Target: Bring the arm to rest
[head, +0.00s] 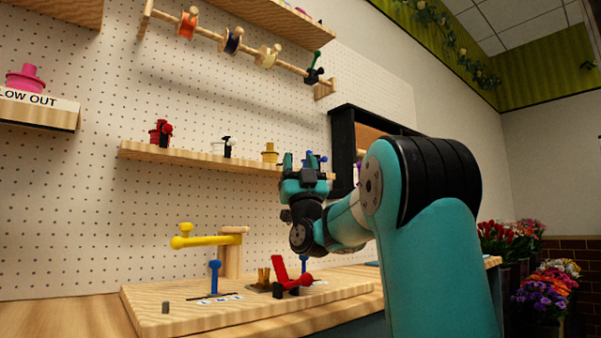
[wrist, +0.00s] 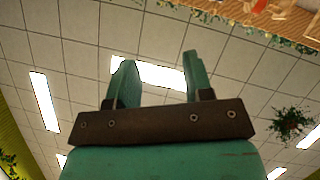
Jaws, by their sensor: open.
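My gripper (head: 304,162) is raised in front of the pegboard in the head view, with its fingers pointing up. It is close to the right part of the middle shelf in the picture. In the wrist view, the two teal fingers of my gripper (wrist: 157,78) stand apart with nothing between them.
A wooden board (head: 190,318) on the bench holds a yellow lever (head: 205,240), a blue peg (head: 214,275) and a red tool (head: 285,278). The middle shelf (head: 200,158) carries small items. Spools hang on a rod (head: 212,37) above. Flower buckets (head: 545,300) stand at the right.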

